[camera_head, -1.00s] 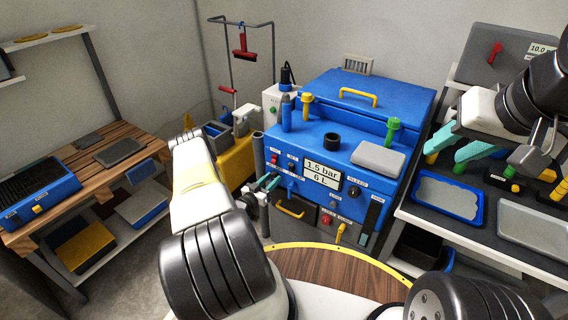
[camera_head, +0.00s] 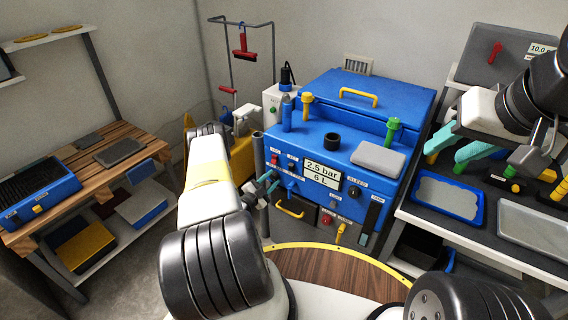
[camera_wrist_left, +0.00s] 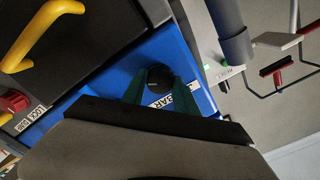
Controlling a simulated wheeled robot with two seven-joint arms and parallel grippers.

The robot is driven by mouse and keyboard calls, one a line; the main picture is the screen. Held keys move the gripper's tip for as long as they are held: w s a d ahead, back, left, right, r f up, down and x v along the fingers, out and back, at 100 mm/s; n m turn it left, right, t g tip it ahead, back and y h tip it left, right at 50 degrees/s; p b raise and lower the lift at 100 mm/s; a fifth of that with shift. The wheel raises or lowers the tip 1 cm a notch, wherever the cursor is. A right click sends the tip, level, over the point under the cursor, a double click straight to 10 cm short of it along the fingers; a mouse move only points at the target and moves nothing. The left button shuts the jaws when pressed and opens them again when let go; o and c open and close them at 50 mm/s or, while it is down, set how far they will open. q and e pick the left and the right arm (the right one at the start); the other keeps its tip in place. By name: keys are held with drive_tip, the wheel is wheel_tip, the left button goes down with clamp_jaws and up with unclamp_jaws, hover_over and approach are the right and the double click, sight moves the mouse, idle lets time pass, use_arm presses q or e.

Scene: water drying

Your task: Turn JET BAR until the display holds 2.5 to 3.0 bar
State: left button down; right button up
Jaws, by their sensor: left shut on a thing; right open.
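The display (camera_head: 323,172) on the blue machine's front panel reads 2.5 bar above 6 L. My left gripper (camera_head: 272,184) is at the left part of that panel. In the left wrist view, its green fingers stand on both sides of a round black knob (camera_wrist_left: 158,79), shut on it. A label ending in "BAR" (camera_wrist_left: 172,104) shows beside the knob, partly covered by the gripper. In the head view I cannot make out the knob clearly at the fingers. My right gripper (camera_head: 455,148) is open, with teal fingers apart, above the right-hand bench.
The blue machine (camera_head: 310,134) also has a dark knob (camera_head: 354,191), a red button (camera_head: 327,219) and a yellow handle (camera_head: 290,210). A blue tray (camera_head: 478,211) lies on the right bench. A wooden table (camera_head: 120,148) stands at the left.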

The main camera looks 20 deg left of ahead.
use_arm(q)
drive_tip(key=shift+m, duration=2.2)
drive_tip(key=c, duration=0.9)
unclamp_jaws()
drive_tip(key=shift+c, duration=0.2)
drive_tip(key=shift+s, duration=0.1)
drive_tip(key=v, duration=0.7)
drive_tip(key=shift+s, duration=0.3)
drive_tip(key=shift+a, duration=0.15)
